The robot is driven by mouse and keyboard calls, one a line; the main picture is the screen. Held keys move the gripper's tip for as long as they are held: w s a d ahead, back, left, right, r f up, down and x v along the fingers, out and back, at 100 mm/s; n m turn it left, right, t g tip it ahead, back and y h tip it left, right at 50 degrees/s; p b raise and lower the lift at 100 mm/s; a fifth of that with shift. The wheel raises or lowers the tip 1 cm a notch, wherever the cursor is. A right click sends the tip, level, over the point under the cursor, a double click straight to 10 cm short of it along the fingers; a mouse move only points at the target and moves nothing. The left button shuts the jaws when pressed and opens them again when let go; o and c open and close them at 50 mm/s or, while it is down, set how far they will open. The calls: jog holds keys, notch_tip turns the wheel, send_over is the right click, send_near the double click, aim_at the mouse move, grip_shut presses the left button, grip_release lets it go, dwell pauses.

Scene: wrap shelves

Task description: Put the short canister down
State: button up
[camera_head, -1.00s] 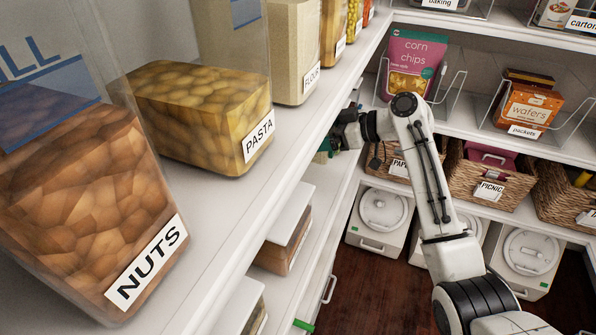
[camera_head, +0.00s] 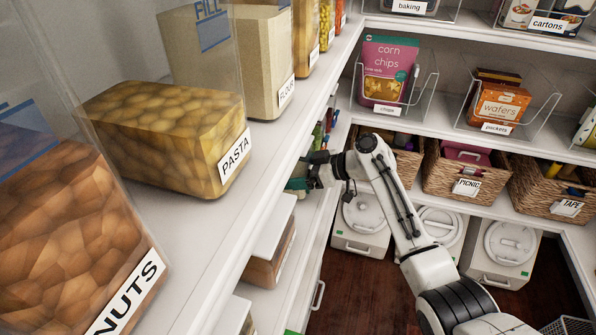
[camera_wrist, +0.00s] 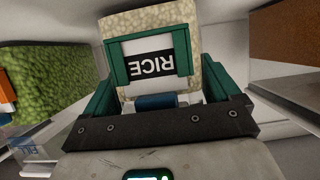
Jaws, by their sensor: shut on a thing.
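My gripper (camera_wrist: 150,75) is shut on a short canister (camera_wrist: 150,28), its green fingers at either side. The canister holds pale grains, and its black RICE label reads upside down in the wrist view. In the head view my gripper (camera_head: 298,178) is beyond the front edge of the left shelf, at the level of the lower shelves. That shelf edge hides part of it, and I cannot make out the canister there. Whether the canister touches a surface below it cannot be told.
A green-filled container (camera_wrist: 42,82) stands left of the canister in the wrist view, and a brown-filled one (camera_wrist: 285,32) is at upper right. In the head view, the PASTA canister (camera_head: 165,125) stands on the upper left shelf (camera_head: 225,225). Baskets (camera_head: 468,180) line the back.

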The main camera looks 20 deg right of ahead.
jog(key=shift+r, duration=0.15)
jog(key=o, duration=1.4)
jog(key=shift+f, duration=0.2)
jog(key=shift+o, duration=0.2)
jog(key=v, duration=1.2)
jog(key=shift+b, duration=0.35)
